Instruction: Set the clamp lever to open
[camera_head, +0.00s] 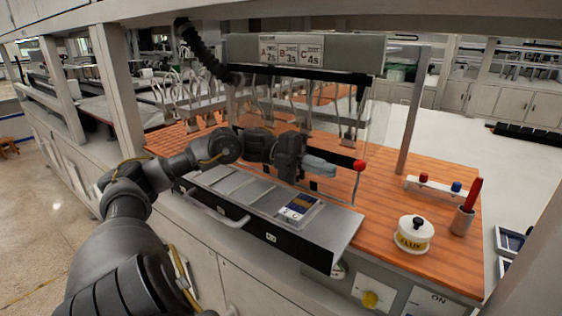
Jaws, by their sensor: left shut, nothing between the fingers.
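The clamp lever shows as a red ball knob (360,165) at the centre right, above the orange wood-look bench top. The rest of the lever is mostly hidden behind my left gripper. My left gripper (324,168) reaches in from the left over the metal tray unit, its fingers pointing right toward the red knob. Its fingers are shut and empty, with the tips just left of the knob. I cannot tell whether they touch the lever. My right gripper is out of view.
A post (413,110) stands right of the knob. A white FLUX pot (414,233), a red and blue button bar (438,187) and a cup with a red stick (463,219) stand on the right.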

